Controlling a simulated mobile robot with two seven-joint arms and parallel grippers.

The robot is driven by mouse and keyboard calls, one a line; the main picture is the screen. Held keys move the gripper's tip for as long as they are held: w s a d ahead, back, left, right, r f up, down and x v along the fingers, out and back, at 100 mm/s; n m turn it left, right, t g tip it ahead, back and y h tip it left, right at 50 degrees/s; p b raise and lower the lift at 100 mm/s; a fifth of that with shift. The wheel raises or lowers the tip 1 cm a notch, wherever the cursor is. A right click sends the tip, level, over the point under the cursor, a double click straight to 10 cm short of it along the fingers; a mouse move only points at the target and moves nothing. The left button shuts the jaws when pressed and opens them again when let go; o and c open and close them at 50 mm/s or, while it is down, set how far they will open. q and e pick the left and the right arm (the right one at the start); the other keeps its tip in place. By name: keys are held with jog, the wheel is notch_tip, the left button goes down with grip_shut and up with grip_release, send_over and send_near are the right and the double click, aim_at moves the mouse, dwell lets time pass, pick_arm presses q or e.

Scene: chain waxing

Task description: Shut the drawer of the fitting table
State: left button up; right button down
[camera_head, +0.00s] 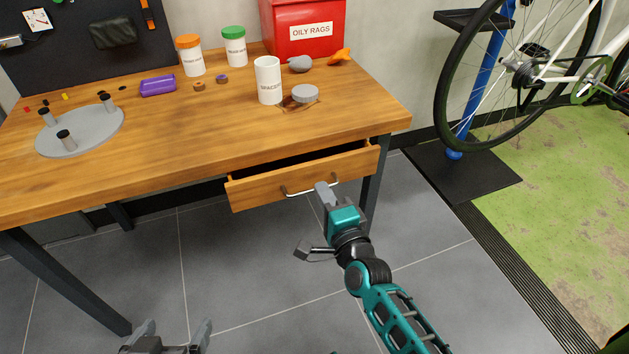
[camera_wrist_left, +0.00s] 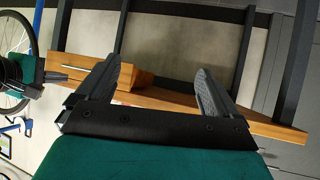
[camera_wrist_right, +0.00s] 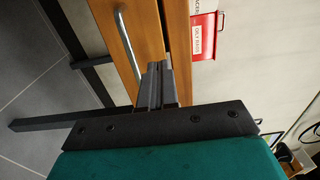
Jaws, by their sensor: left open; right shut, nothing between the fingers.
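The wooden drawer (camera_head: 262,189) of the fitting table (camera_head: 190,147) stands partly open under the right part of the tabletop. Its front carries a curved metal handle (camera_head: 297,192). My right gripper (camera_head: 322,190) is shut and empty at the right part of the drawer front, near the handle's right end; I cannot tell whether it touches. In the right wrist view the shut fingers (camera_wrist_right: 157,85) are beside the drawer front, with the handle (camera_wrist_right: 127,45) to their left. My left gripper (camera_head: 172,332) is open and empty, low in front of the table. Its spread fingers show in the left wrist view (camera_wrist_left: 155,90).
On the tabletop are a grey disc with pegs (camera_head: 80,137), a purple block (camera_head: 158,86), a white cup (camera_head: 268,82), lidded jars (camera_head: 190,60) and a red bin (camera_head: 303,12). A bicycle on a stand (camera_head: 478,75) is at the right. The floor before the drawer is clear apart from my arms.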

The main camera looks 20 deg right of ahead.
aim_at(310, 168)
jog(key=w+b, duration=0.1)
jog(key=w, duration=0.4)
jog(key=shift+w+a, duration=0.1)
jog(key=shift+w, duration=0.05)
pick_arm(q)
jog(key=shift+w+d+f, duration=0.1)
jog(key=shift+d+f, duration=0.1)
jog(key=shift+d, duration=0.15)
